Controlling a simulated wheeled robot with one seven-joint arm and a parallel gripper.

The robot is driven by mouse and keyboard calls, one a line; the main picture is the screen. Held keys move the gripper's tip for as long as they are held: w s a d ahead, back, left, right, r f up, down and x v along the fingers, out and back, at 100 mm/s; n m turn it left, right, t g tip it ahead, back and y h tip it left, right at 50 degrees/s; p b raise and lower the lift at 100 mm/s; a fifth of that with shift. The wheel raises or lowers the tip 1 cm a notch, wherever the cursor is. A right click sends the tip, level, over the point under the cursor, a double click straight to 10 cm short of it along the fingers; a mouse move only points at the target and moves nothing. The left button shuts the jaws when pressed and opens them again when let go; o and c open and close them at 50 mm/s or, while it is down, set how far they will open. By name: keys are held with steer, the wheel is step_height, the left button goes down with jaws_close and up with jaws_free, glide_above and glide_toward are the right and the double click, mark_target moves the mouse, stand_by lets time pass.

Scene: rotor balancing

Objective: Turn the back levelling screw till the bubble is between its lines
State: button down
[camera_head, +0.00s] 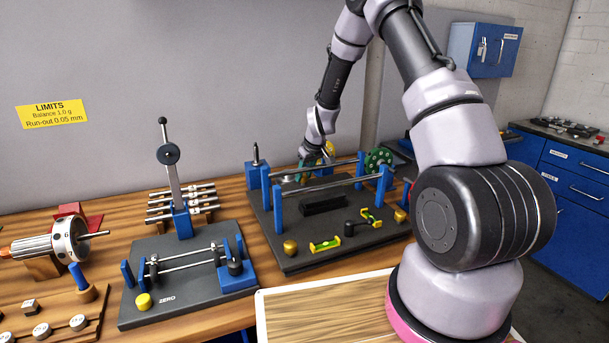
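The dark balancing stand (345,250) sits on the bench with blue posts and two steel rails. Two bubble levels, one (325,245) near the front edge and one (371,217) to its right, lie on its plate. They are too small to read the bubbles against their lines. Brass levelling screws show at the front left (290,247) and front right (400,215). My gripper (308,162) is low over the back of the stand, beside a yellow part (329,148) that may be the back screw. Whether it touches or grips anything cannot be told.
A green disc (379,160) stands at the rails' far right end. A smaller dark stand (185,290) marked ZERO and a dial gauge post (172,180) are to the left. A wooden board (320,308) lies in front. My arm covers the right side.

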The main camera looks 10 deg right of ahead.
steer(key=shift+m, duration=0.3)
steer(key=m, duration=0.1)
steer(key=m+h, duration=0.1)
steer(key=m, duration=0.1)
steer(key=shift+a, duration=0.25)
steer(key=shift+m+h, duration=0.8)
steer(key=shift+m, duration=0.8)
steer(key=c, duration=0.5)
jaws_free()
steer(key=shift+r, duration=0.15)
